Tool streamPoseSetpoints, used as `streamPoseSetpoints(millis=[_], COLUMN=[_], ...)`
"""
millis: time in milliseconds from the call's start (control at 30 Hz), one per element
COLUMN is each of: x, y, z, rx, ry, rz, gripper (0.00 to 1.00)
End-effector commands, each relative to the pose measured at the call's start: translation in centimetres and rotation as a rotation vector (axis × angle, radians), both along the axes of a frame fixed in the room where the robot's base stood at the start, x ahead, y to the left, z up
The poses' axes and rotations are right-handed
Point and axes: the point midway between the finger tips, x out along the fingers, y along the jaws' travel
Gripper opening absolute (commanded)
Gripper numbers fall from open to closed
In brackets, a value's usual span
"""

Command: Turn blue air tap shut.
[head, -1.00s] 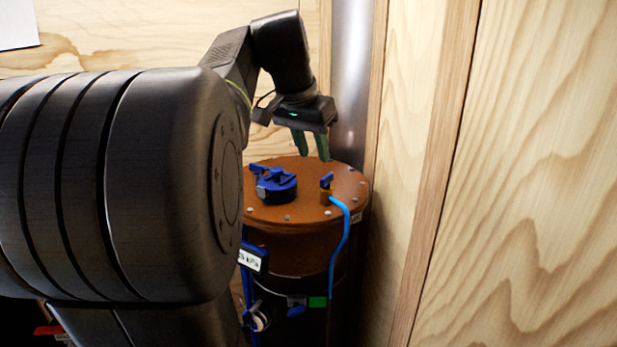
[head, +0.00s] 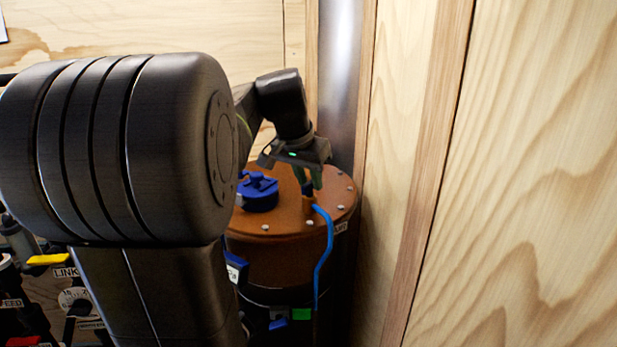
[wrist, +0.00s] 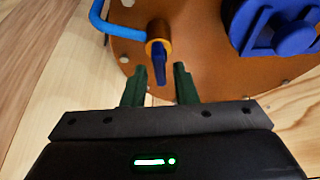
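The blue air tap (wrist: 159,66) is a small blue lever on a brass fitting (wrist: 158,47), on top of the brown round lid (head: 276,218). A light blue hose (head: 325,245) runs from the fitting. In the wrist view the lever points towards my gripper (wrist: 158,84), with one green finger on each side. The fingers are apart, and gaps show between them and the lever. In the head view my gripper (head: 308,182) is low over the lid, at the tap (head: 308,188), which the fingers partly hide.
A larger blue cap or clamp (head: 258,192) sits on the lid left of the tap; it also shows in the wrist view (wrist: 275,25). A metal pipe (head: 338,85) and wooden walls (head: 520,170) stand close behind and to the right. Bolts ring the lid.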

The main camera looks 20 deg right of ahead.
Motion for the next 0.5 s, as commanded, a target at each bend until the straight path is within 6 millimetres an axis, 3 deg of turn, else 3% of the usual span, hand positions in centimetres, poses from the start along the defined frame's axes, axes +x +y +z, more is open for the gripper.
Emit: streamPoseSetpoints(millis=[33, 100, 133, 500], x=[0.00, 0.00, 0.00, 0.02], y=[0.00, 0.01, 0.01, 0.04], z=[0.01, 0.02, 0.02, 0.06], rx=[0.000, 0.000, 0.000, 0.000], ry=[0.000, 0.000, 0.000, 0.000], rz=[0.000, 0.000, 0.000, -0.038], gripper=[0.15, 0.01, 0.00, 0.00])
